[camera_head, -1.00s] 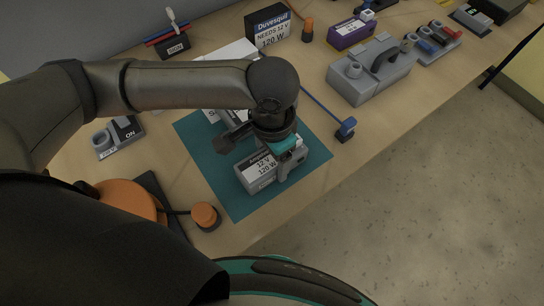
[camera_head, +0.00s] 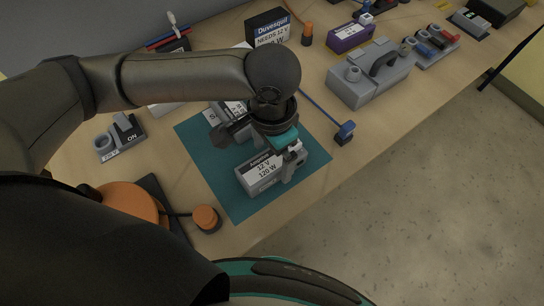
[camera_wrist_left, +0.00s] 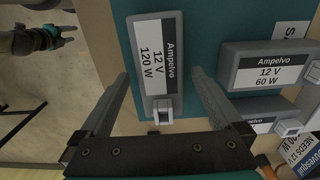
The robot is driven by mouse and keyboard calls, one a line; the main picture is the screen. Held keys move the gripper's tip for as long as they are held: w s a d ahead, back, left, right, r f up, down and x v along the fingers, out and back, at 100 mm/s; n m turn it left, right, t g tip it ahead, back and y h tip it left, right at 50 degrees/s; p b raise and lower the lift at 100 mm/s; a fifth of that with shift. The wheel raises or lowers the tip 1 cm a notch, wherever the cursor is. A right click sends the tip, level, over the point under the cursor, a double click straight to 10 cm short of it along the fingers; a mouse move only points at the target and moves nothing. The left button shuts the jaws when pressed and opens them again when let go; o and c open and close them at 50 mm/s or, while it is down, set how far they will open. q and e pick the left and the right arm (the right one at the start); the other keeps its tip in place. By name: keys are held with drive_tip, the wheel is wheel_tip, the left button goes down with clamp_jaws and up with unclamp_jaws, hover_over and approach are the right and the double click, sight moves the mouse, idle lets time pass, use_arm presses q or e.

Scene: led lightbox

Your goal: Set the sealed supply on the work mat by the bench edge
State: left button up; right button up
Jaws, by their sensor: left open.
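A grey supply labelled Ampelvo 12 V 120 W (camera_head: 258,177) rests on the teal work mat (camera_head: 235,207), near its front edge. It also shows in the left wrist view (camera_wrist_left: 154,60). My left gripper (camera_head: 284,160) is open at this supply; in the left wrist view its fingers (camera_wrist_left: 160,76) lie on either side of it. Whether they touch it is unclear. An Ampelvo 12 V 60 W supply (camera_wrist_left: 268,70) and another, partly hidden Ampelvo supply (camera_wrist_left: 262,120) are to the right in that view. My right gripper (camera_wrist_left: 55,38) shows small at its upper left. I cannot tell a seal on any supply.
A black Duvesqui box marked NEEDS 12 V 120 W (camera_head: 270,28) stands at the back.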

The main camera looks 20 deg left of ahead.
sight(272, 160)
use_arm(q)
wheel_tip(272, 160, up, 9)
drive_tip(key=p, duration=0.2)
drive_tip(key=shift+r, duration=0.15)
